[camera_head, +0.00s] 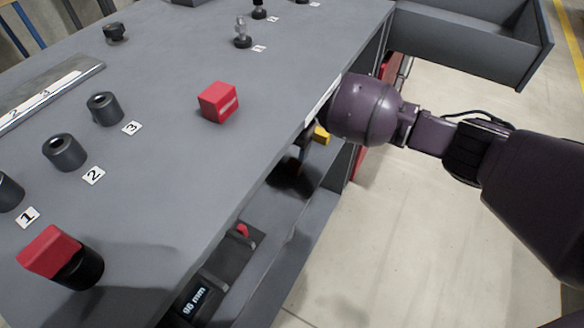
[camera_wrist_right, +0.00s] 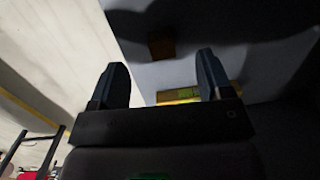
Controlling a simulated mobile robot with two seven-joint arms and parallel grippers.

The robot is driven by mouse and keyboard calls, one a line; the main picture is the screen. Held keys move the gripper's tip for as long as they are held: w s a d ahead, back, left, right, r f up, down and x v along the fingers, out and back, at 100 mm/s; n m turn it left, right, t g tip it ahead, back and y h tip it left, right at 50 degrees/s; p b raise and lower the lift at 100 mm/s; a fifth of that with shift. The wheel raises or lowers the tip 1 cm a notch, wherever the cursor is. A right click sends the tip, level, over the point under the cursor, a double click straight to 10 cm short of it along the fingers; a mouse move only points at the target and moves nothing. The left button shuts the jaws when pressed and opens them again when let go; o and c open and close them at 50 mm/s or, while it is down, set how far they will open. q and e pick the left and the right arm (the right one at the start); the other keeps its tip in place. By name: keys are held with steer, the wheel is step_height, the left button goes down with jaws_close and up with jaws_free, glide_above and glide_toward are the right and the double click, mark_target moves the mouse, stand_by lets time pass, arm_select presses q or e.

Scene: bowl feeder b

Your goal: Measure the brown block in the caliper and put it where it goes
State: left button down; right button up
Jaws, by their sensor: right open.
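A small brown block (camera_wrist_right: 162,42) shows dimly in the right wrist view, on a grey surface beyond my fingertips. It is apart from the fingers, and I cannot make it out in the head view. My right gripper (camera_wrist_right: 164,82) is open with nothing between its fingers. In the head view its arm reaches under the tabletop's right edge, so the fingers are mostly hidden or in shadow. The caliper (camera_head: 213,281), with a lit display in mm, sits on the lower shelf, partly covered by the tabletop. My left gripper is not in view.
A red block (camera_head: 218,102) lies on the grey tabletop (camera_head: 190,190). Dark cylinders (camera_head: 64,152) stand by numbered tags. Another red block (camera_head: 47,252) sits on a black cylinder. A yellow object (camera_head: 321,135) shows below the edge. An open drawer (camera_head: 470,45) juts out at upper right.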

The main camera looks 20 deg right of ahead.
steer(key=w+d+h, duration=0.1)
steer(key=w+d, duration=0.1)
steer(key=b, duration=0.2)
glide_above(294, 164)
step_height(294, 164, down, 4)
steer(key=shift+r+n, duration=0.1)
steer(key=shift+n, duration=0.2)
steer(key=shift+f, duration=0.6)
step_height(294, 164, down, 4)
steer(key=shift+f+b, duration=0.25)
steer(key=shift+b, duration=0.55)
steer(key=shift+f, duration=0.25)
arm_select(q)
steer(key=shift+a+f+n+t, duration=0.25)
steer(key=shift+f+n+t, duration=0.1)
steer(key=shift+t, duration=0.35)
arm_select(e)
steer(key=shift+r, duration=0.1)
steer(key=c, duration=1.1)
